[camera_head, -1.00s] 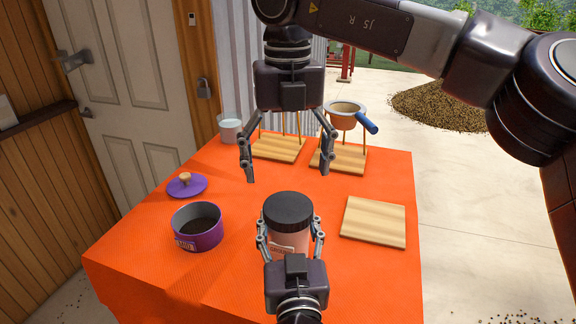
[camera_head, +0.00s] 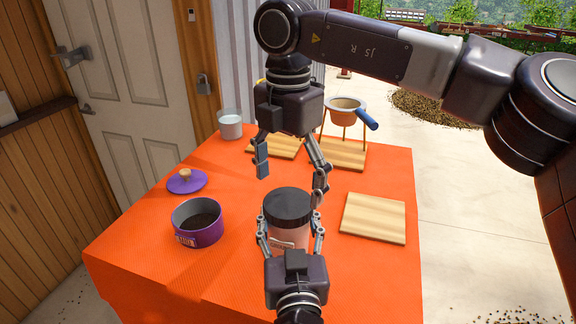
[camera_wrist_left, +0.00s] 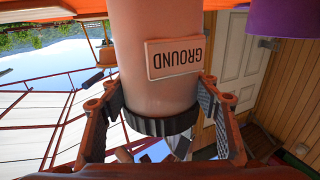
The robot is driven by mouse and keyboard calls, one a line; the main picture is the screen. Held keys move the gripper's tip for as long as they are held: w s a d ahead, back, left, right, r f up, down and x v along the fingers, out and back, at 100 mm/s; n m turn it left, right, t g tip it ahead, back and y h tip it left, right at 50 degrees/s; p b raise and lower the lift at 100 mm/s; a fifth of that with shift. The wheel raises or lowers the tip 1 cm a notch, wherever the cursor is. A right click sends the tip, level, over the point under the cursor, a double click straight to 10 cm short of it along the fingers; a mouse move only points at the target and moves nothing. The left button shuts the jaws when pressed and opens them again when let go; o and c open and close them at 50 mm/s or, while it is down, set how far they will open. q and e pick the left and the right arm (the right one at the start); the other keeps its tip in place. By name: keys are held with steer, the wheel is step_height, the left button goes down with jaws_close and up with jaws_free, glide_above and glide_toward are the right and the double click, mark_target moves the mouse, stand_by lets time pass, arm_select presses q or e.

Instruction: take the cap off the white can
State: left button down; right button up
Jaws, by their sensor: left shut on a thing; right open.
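The white can looks pale pink (camera_head: 287,238) and stands upright on the orange table, with its black ribbed cap (camera_head: 288,205) on top. In the left wrist view the can (camera_wrist_left: 155,30) appears upside down with a "GROUND" label, and the cap (camera_wrist_left: 160,124) is at the lower end. My left gripper (camera_head: 291,226) is shut on the can, one finger on each side of its body. My right gripper (camera_head: 291,186) is open and tilted just above and behind the cap. Its fingers are spread, and I cannot tell whether one touches the cap.
A purple tin (camera_head: 198,230) with dark contents and its purple lid (camera_head: 187,182) are at left. A wooden board (camera_head: 373,218) lies at right. Behind stand a glass (camera_head: 231,125) and a filter holder (camera_head: 344,112) on a wooden stand. The orange tabletop (camera_head: 130,245) is clear at front left.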

mark_target(288, 202)
steer(key=shift+f, duration=1.95)
steer(key=shift+c, duration=0.6)
steer(key=c, duration=1.2)
steer(key=shift+o, duration=0.2)
steer(key=n, duration=2.2)
steer(key=shift+n, duration=0.4)
steer(key=n, duration=0.7)
steer(key=shift+r, duration=0.1)
steer(key=n, duration=0.6)
